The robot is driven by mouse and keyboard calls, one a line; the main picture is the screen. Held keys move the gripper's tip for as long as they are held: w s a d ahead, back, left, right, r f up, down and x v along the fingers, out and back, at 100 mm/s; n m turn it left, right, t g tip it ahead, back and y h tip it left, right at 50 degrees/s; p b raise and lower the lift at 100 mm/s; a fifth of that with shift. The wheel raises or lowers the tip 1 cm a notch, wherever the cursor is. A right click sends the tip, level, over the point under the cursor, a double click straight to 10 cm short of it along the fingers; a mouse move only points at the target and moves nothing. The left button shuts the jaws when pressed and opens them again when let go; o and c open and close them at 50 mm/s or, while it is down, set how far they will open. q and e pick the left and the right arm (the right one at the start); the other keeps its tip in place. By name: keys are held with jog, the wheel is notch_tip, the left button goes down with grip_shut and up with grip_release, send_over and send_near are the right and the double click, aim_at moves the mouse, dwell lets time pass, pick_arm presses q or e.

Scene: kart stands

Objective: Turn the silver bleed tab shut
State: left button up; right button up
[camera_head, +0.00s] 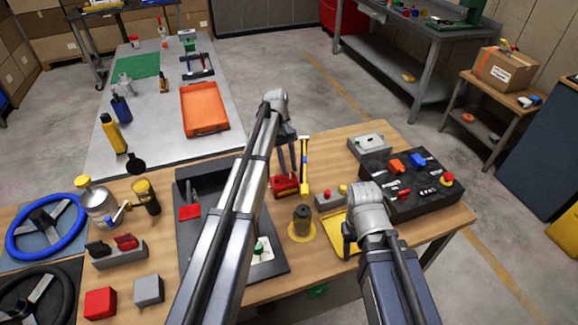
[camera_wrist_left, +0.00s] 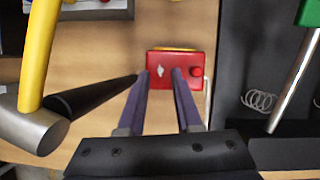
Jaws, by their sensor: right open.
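I cannot tell whether a finger touches the tab. My right gripper (camera_head: 348,240) is open over a yellow tray, away from the block.
A dark panel (camera_head: 190,235) lies left of the block, with a green-handled lever in the wrist view (camera_wrist_left: 293,85). A dark knob on a yellow base (camera_head: 302,233) stands in front. A black control box (camera_head: 420,205) is at the right.

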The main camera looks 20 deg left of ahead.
pick_arm(q)
jog(key=p+v, duration=0.5)
jog(key=v, duration=0.1)
jog(key=shift+r, duration=0.25)
jog(key=shift+o, duration=0.2)
jog(key=shift+w+a, duration=0.1)
jog(key=shift+a, duration=0.05)
